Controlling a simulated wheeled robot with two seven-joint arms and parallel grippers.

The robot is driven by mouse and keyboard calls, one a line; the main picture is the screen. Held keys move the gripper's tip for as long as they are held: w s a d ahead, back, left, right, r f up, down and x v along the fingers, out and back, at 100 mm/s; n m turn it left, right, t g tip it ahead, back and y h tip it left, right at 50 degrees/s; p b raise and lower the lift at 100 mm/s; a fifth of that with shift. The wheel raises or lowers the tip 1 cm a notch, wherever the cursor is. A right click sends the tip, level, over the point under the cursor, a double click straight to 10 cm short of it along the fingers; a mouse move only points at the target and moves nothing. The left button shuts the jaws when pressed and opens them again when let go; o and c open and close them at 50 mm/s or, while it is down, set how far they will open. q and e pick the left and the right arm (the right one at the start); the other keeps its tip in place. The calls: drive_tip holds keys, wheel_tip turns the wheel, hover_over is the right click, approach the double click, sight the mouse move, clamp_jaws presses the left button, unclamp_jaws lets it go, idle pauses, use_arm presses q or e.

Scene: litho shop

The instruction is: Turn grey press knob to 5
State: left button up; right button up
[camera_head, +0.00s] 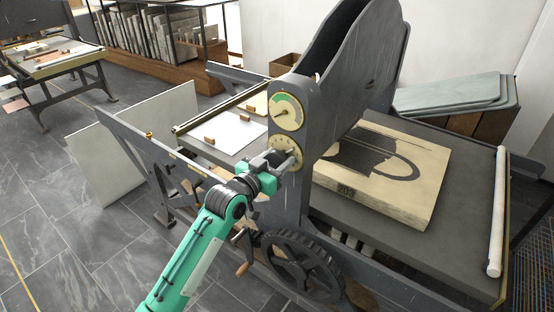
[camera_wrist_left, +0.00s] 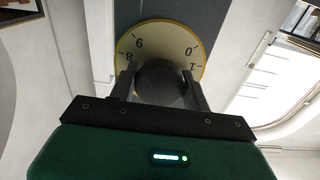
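The grey press knob (camera_wrist_left: 160,82) is a dark round knob in front of a cream dial plate (camera_wrist_left: 190,42) with a yellow rim. In the left wrist view the numbers 8, 9, 0 and 1 show upside down around it; the rest of the dial and any pointer mark are hidden. In the head view the dial (camera_head: 288,147) sits on the press's grey upright, below a gauge (camera_head: 287,112) with a needle. My left gripper (camera_head: 284,160) is at the knob, with one finger on each side of it, seemingly touching. My right gripper is not in view.
The grey press upright (camera_head: 291,195) stands beside the bed with a litho stone (camera_head: 425,185). A spoked handwheel (camera_head: 300,265) and a crank handle (camera_head: 243,269) are below the dial. A slanted grey side bar (camera_head: 140,145) runs left of my arm. Open floor lies at the left.

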use_arm(q)
drive_tip(key=shift+c, duration=0.7)
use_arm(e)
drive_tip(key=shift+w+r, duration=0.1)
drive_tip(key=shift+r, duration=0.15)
